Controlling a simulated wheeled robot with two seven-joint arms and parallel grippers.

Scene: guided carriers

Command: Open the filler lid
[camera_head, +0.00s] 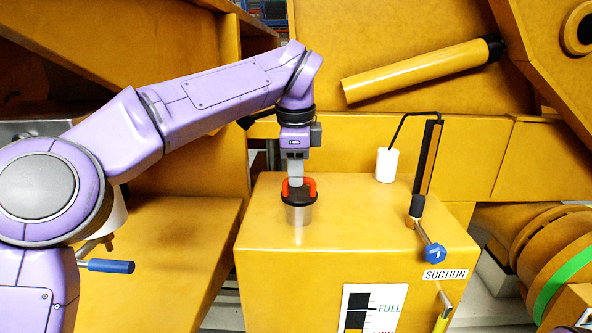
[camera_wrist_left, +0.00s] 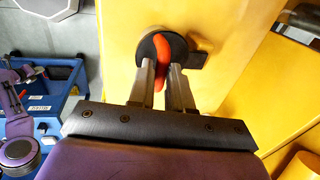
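The filler lid (camera_head: 297,196) is a round black cap with a red handle (camera_head: 311,187). It sits level on a short metal filler neck (camera_head: 299,215) on top of the yellow tank (camera_head: 350,225). My left gripper (camera_head: 296,180) points straight down over the lid. In the left wrist view the two metal fingers (camera_wrist_left: 162,77) stand on either side of the red handle (camera_wrist_left: 162,52) with little or no gap. The black cap (camera_wrist_left: 150,48) shows around them there. The fingers hide part of the handle. My right gripper is in neither view.
A white cylinder (camera_head: 386,165) with a bent black rod and a blue-knobbed valve (camera_head: 434,253) stand to the right on the tank. A level gauge (camera_head: 371,308) is on its front. A yellow tube (camera_head: 415,70) slants above behind. Yellow panels close in on the left.

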